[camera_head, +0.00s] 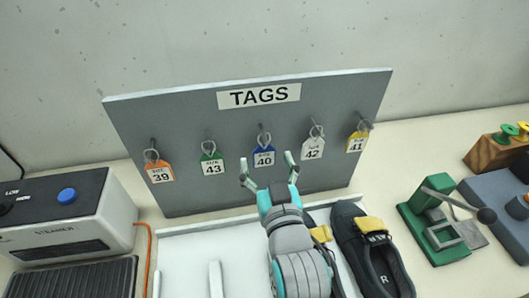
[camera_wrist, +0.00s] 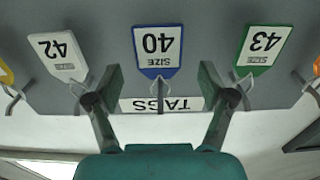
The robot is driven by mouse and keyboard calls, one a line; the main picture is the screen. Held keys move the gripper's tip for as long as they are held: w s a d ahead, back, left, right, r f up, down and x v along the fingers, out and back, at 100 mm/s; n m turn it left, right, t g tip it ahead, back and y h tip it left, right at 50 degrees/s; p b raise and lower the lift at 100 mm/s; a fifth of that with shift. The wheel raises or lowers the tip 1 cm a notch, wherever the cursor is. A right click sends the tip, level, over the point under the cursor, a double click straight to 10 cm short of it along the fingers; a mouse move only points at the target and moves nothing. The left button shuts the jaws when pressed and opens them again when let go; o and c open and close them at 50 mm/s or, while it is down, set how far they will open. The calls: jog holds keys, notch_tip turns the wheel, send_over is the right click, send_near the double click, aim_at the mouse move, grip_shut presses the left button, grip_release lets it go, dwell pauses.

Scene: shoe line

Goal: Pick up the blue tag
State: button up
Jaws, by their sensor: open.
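The blue tag (camera_head: 264,157) reads size 40 and hangs by its loop from the middle hook of the grey tag board (camera_head: 222,191). In the wrist view the blue tag (camera_wrist: 158,58) appears upside down, beyond and between my fingers. My gripper (camera_head: 268,169) is open and empty in front of the board, just below the blue tag. In the wrist view the open fingers of my gripper (camera_wrist: 160,85) spread to either side of the tag's loop end. I cannot tell the exact gap between the fingers and the tag.
An orange tag (camera_head: 159,172) and a green tag (camera_head: 212,165) hang to the left; a white tag (camera_head: 312,149) and a yellow tag (camera_head: 356,143) hang to the right. Black shoes (camera_head: 370,250) lie below. A steamer (camera_head: 65,215) stands left and a green press (camera_head: 437,235) right.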

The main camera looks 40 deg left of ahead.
aim_at(265, 149)
jog(key=shift+x, duration=1.75)
jog(key=shift+r, duration=0.15)
jog(key=c, duration=0.9)
jog(key=shift+c, duration=0.2)
jog(key=shift+r, duration=0.2)
jog(key=shift+r, duration=0.35)
